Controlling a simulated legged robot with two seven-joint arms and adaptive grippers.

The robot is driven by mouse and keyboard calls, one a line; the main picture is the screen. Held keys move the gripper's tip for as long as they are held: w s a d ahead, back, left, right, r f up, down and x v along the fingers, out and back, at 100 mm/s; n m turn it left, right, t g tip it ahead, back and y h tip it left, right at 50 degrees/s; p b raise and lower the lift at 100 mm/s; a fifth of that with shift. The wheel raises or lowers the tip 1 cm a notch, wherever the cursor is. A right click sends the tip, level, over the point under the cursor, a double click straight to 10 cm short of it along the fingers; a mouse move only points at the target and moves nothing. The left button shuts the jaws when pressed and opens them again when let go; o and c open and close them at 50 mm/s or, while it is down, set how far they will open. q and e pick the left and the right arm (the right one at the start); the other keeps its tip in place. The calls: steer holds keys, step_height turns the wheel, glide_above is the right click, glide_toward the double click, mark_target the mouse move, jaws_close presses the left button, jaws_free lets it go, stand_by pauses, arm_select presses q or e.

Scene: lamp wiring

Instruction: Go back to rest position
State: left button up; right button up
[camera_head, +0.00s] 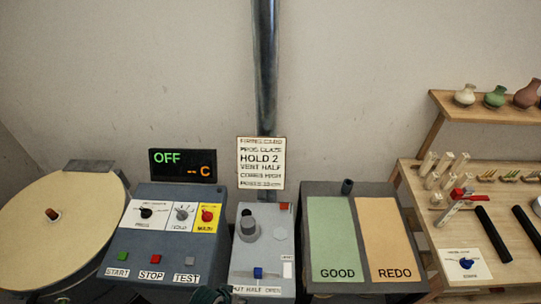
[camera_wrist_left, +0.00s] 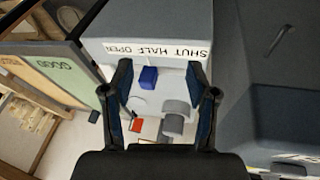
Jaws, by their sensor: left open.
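My left gripper (camera_wrist_left: 160,95) is open and empty in the left wrist view, its two dark fingers spread apart. Beyond them is the grey vent box (camera_wrist_left: 160,50), seen upside down, with a blue slider knob (camera_wrist_left: 148,77), a grey cylinder and a red patch. I cannot tell how far the fingers are from the box. In the head view the vent box (camera_head: 262,283) stands at the middle front, its blue knob (camera_head: 258,272) above the label. A dark shape at the bottom edge may be part of my left arm. My right gripper is not in view.
A control panel (camera_head: 125,238) reading OFF and a round disc (camera_head: 60,235) stand at left. The GOOD and REDO board (camera_head: 349,187) is right of the vent box. A wooden rack (camera_head: 415,190) with pegs, rods and small vases is far right. A pipe (camera_head: 265,70) rises behind.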

arm_select(q)
steer(key=s+a+y, duration=0.3)
steer(key=s+a, duration=0.4)
steer(key=a, duration=0.4)
step_height(320, 180, down, 29)
steer(key=s+b, duration=0.2)
steer(key=s+a+f+g+b, duration=0.1)
steer(key=s+a+f+g, duration=0.1)
steer(key=s+f, duration=1.5)
steer(key=shift+s+a, duration=0.1)
steer(key=shift+s, duration=0.05)
